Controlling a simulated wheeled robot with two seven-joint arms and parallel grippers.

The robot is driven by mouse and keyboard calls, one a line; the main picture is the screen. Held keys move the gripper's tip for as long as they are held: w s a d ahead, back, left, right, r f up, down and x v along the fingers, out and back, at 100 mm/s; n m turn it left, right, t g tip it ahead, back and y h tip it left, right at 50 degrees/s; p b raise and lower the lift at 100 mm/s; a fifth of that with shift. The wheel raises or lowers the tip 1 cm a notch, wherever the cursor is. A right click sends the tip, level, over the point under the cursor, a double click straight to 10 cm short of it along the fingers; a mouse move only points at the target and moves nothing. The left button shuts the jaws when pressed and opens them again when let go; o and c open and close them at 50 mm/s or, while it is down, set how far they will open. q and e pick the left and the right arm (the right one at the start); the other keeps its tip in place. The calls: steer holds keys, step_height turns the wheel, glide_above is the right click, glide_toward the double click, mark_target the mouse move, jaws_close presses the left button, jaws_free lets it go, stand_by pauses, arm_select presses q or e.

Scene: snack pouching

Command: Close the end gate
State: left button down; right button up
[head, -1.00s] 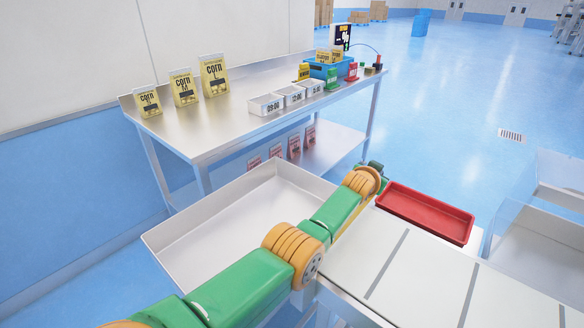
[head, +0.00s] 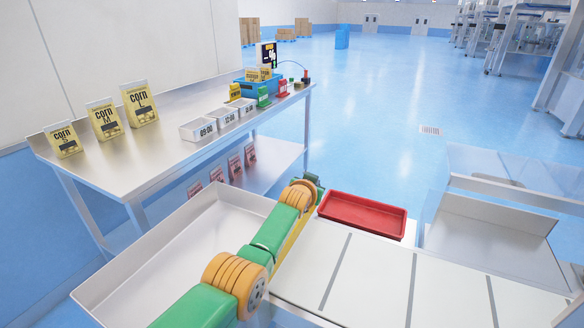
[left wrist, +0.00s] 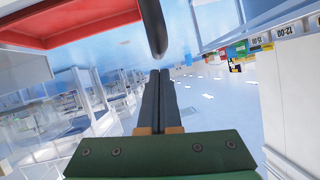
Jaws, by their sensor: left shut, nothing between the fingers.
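A thin yellow strip (head: 294,240) runs along the left end of the white conveyor (head: 345,270), close beside my left arm; it may be the end gate, and my arm partly hides it. I cannot tell whether it is open or closed. My left gripper (left wrist: 160,95) shows in the left wrist view with its dark fingers together and empty. A dark, rounded bar (left wrist: 152,30) hangs just beyond the fingertips there; I cannot tell what it belongs to. In the head view the left gripper is mostly hidden behind its orange wrist. My right gripper is not in view.
A red tray (head: 362,214) stands at the conveyor's far edge. A grey open bin (head: 130,262) lies left of my arm. A steel table (head: 150,150) behind holds corn pouches, white boxes and a blue bin. Clear-walled bins (head: 490,235) stand right.

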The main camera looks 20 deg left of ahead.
arm_select(q)
steer(key=s+d+r+p, duration=0.2)
steer(key=s+r+p, duration=0.5)
steer(key=r, duration=0.3)
steer(key=s+f+g, duration=0.4)
steer(key=s+f, duration=0.9)
steer(key=f, duration=0.1)
steer(key=s+d+f+m+g+h, duration=0.1)
steer(key=s+d+f+g, duration=0.15)
steer(key=s, duration=0.95)
steer(key=s+d+f+g+h, duration=0.1)
steer(key=s+f+g, duration=0.25)
steer(key=s, duration=0.95)
step_height(320, 180, down, 16)
steer(key=s+a+f+g, duration=0.2)
steer(key=s+f, duration=0.9)
steer(key=s, duration=0.2)
steer(key=shift+s+a+f, duration=0.2)
steer(key=shift+s+f, duration=0.1)
